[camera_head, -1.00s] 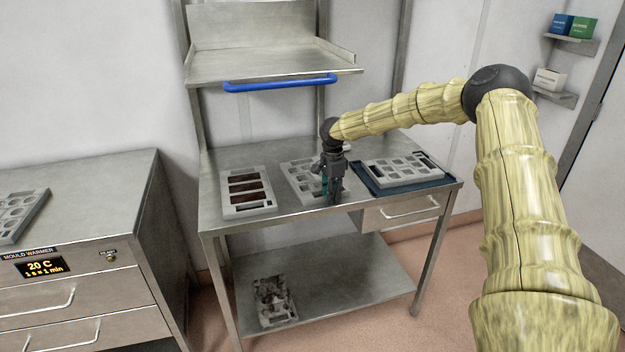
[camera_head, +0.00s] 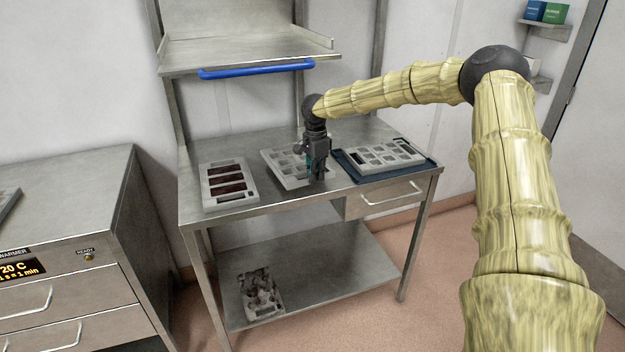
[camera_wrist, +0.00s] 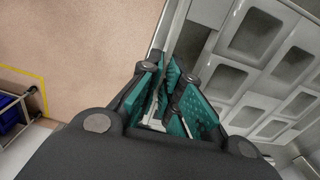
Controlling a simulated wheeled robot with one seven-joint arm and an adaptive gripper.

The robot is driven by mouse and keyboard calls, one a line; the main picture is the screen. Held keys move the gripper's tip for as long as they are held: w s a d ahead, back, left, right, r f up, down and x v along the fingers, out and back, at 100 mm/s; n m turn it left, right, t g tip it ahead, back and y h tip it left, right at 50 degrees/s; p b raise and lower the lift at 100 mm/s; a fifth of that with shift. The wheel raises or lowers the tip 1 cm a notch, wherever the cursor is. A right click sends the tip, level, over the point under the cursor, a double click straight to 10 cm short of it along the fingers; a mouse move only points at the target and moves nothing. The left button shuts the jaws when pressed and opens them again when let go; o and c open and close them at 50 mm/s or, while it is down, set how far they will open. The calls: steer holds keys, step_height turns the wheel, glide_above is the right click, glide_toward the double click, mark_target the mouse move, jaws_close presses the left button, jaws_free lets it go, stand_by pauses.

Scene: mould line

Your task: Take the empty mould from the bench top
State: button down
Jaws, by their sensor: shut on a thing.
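The empty mould (camera_head: 277,161), a pale grey tray with square hollows, is in the middle of the bench top (camera_head: 300,199). My gripper (camera_head: 317,178) points down at its near right edge and hides part of it. In the wrist view the mould (camera_wrist: 250,100) fills the right side, its hollows bare. The teal finger pads (camera_wrist: 168,95) are closed on its rim. I cannot tell whether the mould is clear of the steel.
A mould with dark brown fillings (camera_head: 246,190) lies to the left. Another grey mould (camera_head: 392,153) sits on a blue tray (camera_head: 350,171) to the right. A stained mould (camera_head: 262,296) lies on the lower shelf. An upper shelf with a blue rail (camera_head: 257,71) overhangs the back.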

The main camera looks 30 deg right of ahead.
steer(key=s+a+r+p, duration=0.1)
steer(key=s+r, duration=0.1)
steer(key=s, duration=0.5)
steer(key=s+r+p, duration=0.1)
steer(key=s+r, duration=0.2)
steer(key=s, duration=0.4)
steer(key=shift+a+r, duration=0.3)
steer(key=shift+a, duration=0.2)
stand_by(0.3)
